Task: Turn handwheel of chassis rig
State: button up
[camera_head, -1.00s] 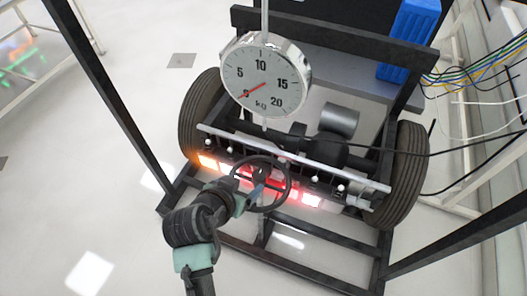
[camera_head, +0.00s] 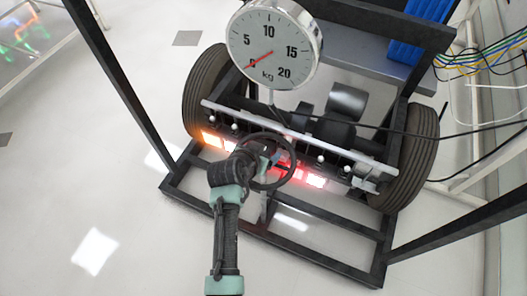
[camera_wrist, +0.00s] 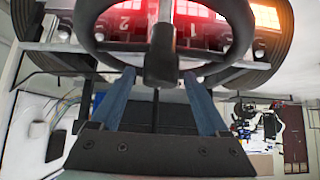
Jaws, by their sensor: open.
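The black handwheel (camera_head: 294,165) is mounted at the front of the chassis rig, before the lit light bar. It also shows in the wrist view as a large dark rim (camera_wrist: 90,32). A dark spoke or grip of it points toward my gripper. My gripper (camera_head: 272,156) is at the wheel in the head view, its tips partly hidden by my arm and the rim. In the wrist view my gripper (camera_wrist: 159,76) is open, with a blue finger on each side of the dark part. I cannot tell whether either finger touches it.
A round kg dial (camera_head: 272,45) hangs above the rig. Tires (camera_head: 205,95) stand at both sides, and the black frame (camera_head: 310,258) surrounds the base. Cables (camera_head: 480,62) run at the right.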

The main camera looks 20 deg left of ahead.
grip_shut()
dwell(0.5)
dwell(1.0)
